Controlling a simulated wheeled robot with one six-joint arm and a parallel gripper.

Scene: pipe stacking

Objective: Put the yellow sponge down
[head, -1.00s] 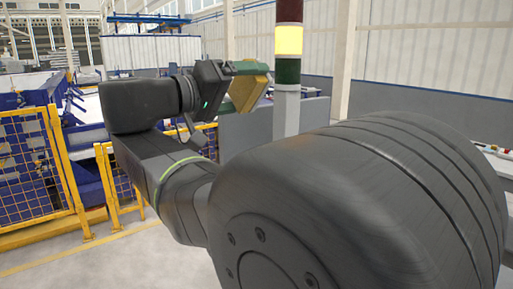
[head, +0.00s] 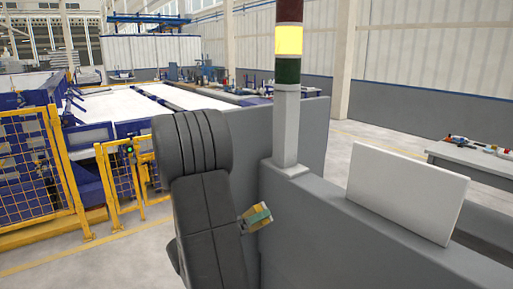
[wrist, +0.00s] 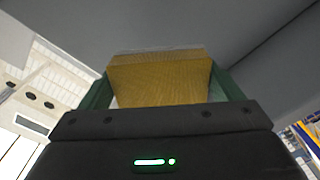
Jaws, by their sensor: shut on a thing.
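The yellow sponge (wrist: 160,80) fills the space between the two green fingers of my gripper (wrist: 161,88) in the wrist view. The gripper is shut on it, with a finger against each side. In the head view the sponge (head: 249,210) shows as a small yellow patch beside a green finger (head: 259,217), just right of my dark arm. The rest of my gripper is hidden behind the arm there. I cannot tell whether the sponge touches any surface.
A grey wall-like block (head: 330,235) with a signal light (head: 289,40) stands right of the gripper, bearing a pale panel (head: 408,192). Yellow mesh fencing (head: 35,170) is at left. A table with tools (head: 480,160) is at far right. Bare grey surfaces lie beyond the sponge in the wrist view.

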